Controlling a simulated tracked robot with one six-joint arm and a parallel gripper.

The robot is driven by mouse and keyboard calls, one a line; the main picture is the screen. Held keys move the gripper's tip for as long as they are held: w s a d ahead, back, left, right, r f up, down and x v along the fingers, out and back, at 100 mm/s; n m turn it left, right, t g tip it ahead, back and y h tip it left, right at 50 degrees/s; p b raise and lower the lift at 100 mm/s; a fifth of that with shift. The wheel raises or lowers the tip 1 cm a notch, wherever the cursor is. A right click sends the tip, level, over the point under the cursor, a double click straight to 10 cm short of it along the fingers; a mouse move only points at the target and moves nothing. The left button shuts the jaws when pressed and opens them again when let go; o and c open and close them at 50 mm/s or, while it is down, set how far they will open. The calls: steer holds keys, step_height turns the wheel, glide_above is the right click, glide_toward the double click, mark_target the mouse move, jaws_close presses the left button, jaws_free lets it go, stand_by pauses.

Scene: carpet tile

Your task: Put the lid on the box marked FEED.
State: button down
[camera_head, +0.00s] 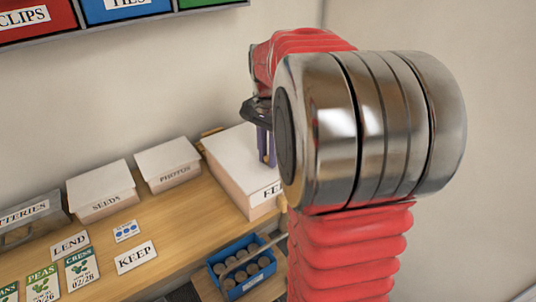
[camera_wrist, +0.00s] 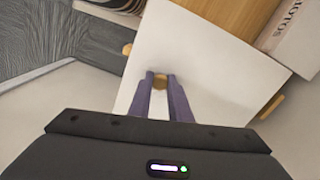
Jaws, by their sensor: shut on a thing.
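The white lid (camera_head: 228,150) lies over the box whose visible label begins FE (camera_head: 257,203), at the back right of the table in the head view. My metal wrist hides the rest of the label. The lid looks lined up with the box, but I cannot tell whether it touches the rim all round. My gripper (camera_wrist: 160,76) points down with its two purple fingers shut on the lid's round wooden knob (camera_wrist: 160,83). The lid (camera_wrist: 205,60) fills the middle of the wrist view. The gripper also shows in the head view (camera_head: 266,157), partly behind my wrist.
Closed boxes marked SEEDS (camera_head: 104,206) and PHOTOS (camera_head: 175,176) stand left of the lid. A blue tray (camera_head: 228,294) of round brown things sits in front. Cards marked LEND (camera_head: 70,244) and KEEP (camera_head: 136,257) lie on the wooden table (camera_head: 180,225). The wall is close behind.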

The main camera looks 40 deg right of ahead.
steer(key=shift+f, duration=0.25)
stand_by(0.5)
steer(key=c, duration=1.6)
jaws_free()
steer(key=shift+o, duration=0.2)
steer(key=shift+r, duration=0.15)
step_height(320, 180, up, 14)
steer(key=shift+f, duration=0.25)
